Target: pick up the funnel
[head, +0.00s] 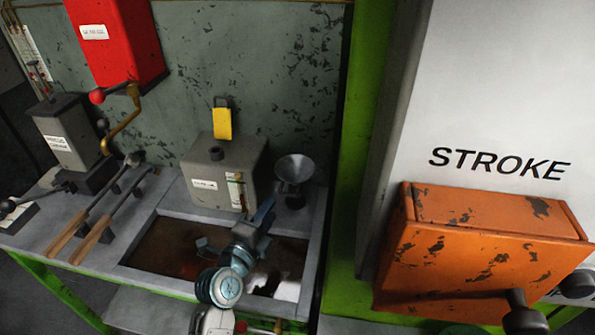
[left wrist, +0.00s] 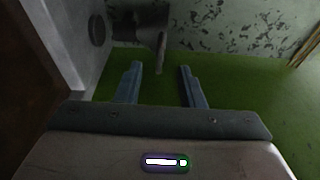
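The grey metal funnel (head: 295,170) stands mouth up on a small dark base on the back right of the workbench, right of the grey box, in the head view. My left gripper (head: 258,218) is in front of it and lower left, over the sunken tray, apart from it. In the left wrist view my left gripper (left wrist: 160,85) has its two fingers spread with nothing between them. A dark grey shape, apparently the funnel (left wrist: 152,35) seen sideways, lies beyond the fingertips. My right gripper is not in view.
A grey box (head: 222,172) with a yellow tag stands left of the funnel. Wooden-handled tongs (head: 95,225) lie at the left of the workbench (head: 55,225). A green post (head: 365,130) and orange box (head: 490,250) bound the right side. The speckled wall stands close behind.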

